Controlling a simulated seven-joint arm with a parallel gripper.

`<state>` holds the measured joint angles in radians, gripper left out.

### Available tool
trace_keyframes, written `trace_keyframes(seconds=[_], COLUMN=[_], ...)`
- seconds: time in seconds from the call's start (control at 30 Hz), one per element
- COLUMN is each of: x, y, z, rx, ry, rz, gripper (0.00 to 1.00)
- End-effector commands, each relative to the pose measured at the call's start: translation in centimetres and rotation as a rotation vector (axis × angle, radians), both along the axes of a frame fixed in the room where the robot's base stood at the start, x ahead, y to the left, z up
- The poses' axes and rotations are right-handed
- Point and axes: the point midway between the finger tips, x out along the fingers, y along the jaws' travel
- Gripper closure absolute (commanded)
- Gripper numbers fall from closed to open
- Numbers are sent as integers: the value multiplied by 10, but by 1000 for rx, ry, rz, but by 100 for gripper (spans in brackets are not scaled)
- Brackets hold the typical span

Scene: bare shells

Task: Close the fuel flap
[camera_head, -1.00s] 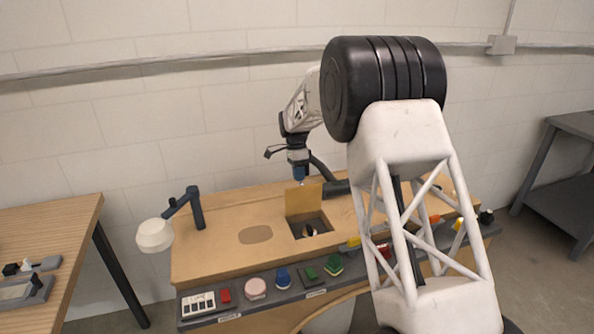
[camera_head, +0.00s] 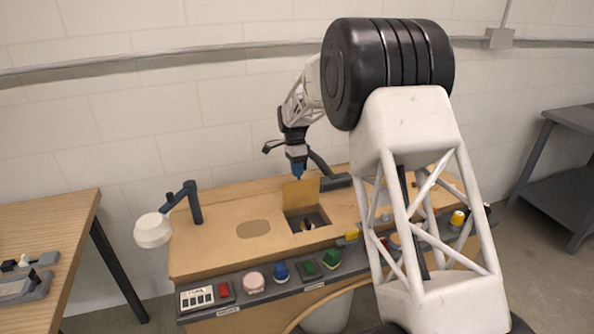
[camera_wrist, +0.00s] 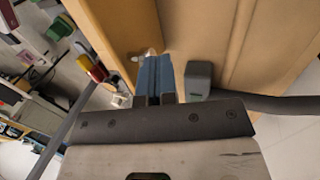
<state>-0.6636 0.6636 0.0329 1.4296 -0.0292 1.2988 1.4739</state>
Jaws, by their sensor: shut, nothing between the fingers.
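The fuel flap (camera_head: 301,192) is a tan square panel standing up, open, at the back edge of a dark square recess (camera_head: 318,218) in the wooden bench top. A small dark and light part shows inside the recess. My gripper (camera_head: 298,174) is above and behind the flap's top edge, pointing down. Its blue fingers are shut and empty; they also show in the wrist view (camera_wrist: 155,76), over tan wooden surfaces. I cannot tell whether the fingertips touch the flap. Which wooden surface in the wrist view is the flap is unclear.
A dark grey block (camera_wrist: 198,80) with a cable lies right of the fingers. A lamp with a white head (camera_head: 153,230) stands at the bench's left. Knobs and buttons line the front rail (camera_head: 240,299).

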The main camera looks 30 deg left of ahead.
Motion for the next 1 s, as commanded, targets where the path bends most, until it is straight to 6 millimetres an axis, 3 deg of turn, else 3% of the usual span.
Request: trace_keyframes(seconds=[1.0], x=[-33], y=[-33], z=[8], rx=[238], ry=[-238], rz=[0], gripper=[100])
